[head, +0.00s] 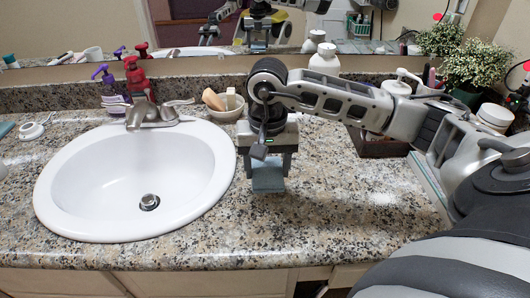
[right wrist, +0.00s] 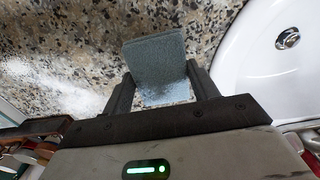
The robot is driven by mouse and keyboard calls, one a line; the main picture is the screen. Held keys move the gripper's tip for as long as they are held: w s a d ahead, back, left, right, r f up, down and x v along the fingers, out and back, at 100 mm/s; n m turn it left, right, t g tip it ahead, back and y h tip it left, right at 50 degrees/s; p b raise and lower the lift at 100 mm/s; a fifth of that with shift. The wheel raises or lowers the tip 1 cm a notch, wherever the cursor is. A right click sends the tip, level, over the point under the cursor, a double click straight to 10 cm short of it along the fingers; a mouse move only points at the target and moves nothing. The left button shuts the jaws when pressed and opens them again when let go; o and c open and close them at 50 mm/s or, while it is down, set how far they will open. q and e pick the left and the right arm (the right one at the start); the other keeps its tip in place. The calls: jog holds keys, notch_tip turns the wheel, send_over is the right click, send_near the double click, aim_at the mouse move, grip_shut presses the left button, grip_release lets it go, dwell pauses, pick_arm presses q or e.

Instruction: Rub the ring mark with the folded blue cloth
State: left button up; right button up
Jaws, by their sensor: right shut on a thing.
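The folded blue cloth (head: 268,181) is a small grey-blue pad between the fingers of my right gripper (head: 268,166). The gripper points down over the granite counter (head: 330,215), just right of the sink. In the right wrist view the cloth (right wrist: 155,62) stands out past the fingertips, with a finger on either side. The cloth is at or very near the counter; I cannot tell if it touches. I cannot make out a ring mark; a whitish patch on the counter in the right wrist view may be glare.
The white sink (head: 60,205) is left of my gripper. Potted plants (head: 475,65) are at the back right. The counter in front of the tray is clear.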

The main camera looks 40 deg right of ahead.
jog(key=shift+r+p, duration=1.1)
jog(key=shift+r, duration=1.15)
